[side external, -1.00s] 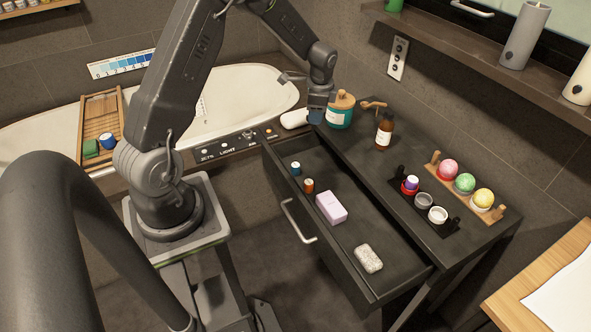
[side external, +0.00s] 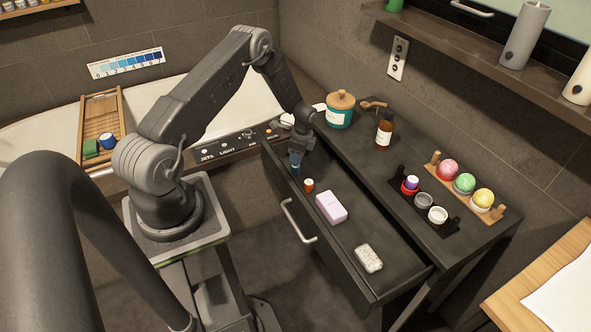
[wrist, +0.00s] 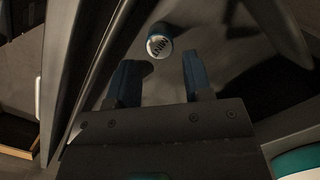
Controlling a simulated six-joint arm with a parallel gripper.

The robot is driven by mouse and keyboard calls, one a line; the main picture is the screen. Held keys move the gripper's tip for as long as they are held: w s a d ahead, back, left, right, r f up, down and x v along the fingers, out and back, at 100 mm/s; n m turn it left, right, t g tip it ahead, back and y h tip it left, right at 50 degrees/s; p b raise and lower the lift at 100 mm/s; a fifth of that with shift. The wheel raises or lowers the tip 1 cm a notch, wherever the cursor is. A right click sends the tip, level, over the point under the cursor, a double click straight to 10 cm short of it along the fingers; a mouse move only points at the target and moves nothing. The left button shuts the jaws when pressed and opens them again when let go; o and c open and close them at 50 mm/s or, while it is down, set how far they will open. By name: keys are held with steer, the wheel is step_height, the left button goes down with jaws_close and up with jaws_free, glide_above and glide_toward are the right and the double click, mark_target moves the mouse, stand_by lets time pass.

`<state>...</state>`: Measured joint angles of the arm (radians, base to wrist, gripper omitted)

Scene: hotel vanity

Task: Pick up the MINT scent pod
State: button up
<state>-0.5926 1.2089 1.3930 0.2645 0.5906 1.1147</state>
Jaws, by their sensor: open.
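A small blue pod with a white lettered top (wrist: 159,45) stands in the open drawer; the lettering looks like MINT but is small and tilted. In the side view the blue pod (side external: 295,170) is at the drawer's far left end, partly hidden by my gripper (side external: 296,158). My gripper points down right above it. In the wrist view my gripper (wrist: 160,60) is open and empty, with the pod just beyond the fingertips, roughly centred between them. An orange pod with a white top (side external: 308,186) stands nearby in the drawer.
The open drawer (side external: 345,262) also holds a lilac soap block (side external: 331,207) and a speckled bar (side external: 369,258). Its walls lie close to my gripper. On the counter are a teal jar (side external: 340,112), a brown bottle (side external: 384,130) and a black holder (side external: 452,229) with small cups.

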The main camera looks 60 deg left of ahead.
mark_target(295, 169)
steer(key=shift+s+a+f, duration=0.1)
steer(key=shift+s+f, duration=0.05)
steer(key=shift+f, duration=1.2)
steer(key=shift+s+a+f, duration=0.1)
steer(key=shift+f, duration=1.2)
steer(key=shift+c, duration=0.4)
steer(key=c, duration=0.6)
